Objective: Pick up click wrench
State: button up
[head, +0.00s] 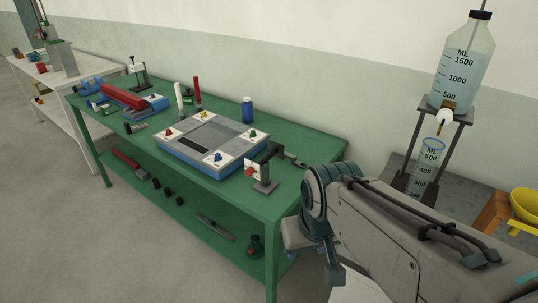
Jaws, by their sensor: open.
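I cannot pick out a click wrench with certainty. A long grey bar-like tool (215,227) lies on the lower shelf of the green bench, and a red-handled tool (125,158) lies further left on that shelf. Both are small and hard to identify. A thick red bar-like thing (122,96) rests on a blue device on the bench top. My arm fills the lower right, beside the near right end of the bench. No gripper fingertips can be made out in the head view, and nothing is seen held.
The green bench (318,157) carries a blue-and-grey panel device (205,138), a dark bracket stand (265,186) and a blue bottle (247,110). A bottle stand (446,107) with a graduated cylinder is at right. A white table (87,68) stands far left. Floor in front is clear.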

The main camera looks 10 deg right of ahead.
aim_at(277, 149)
jog(key=u, duration=0.75)
jog(key=i, duration=0.65)
jog(key=u, duration=0.95)
jog(key=i, duration=0.9)
jog(key=z, duration=0.85)
jog(key=i, duration=0.85)
jog(key=z, duration=2.3)
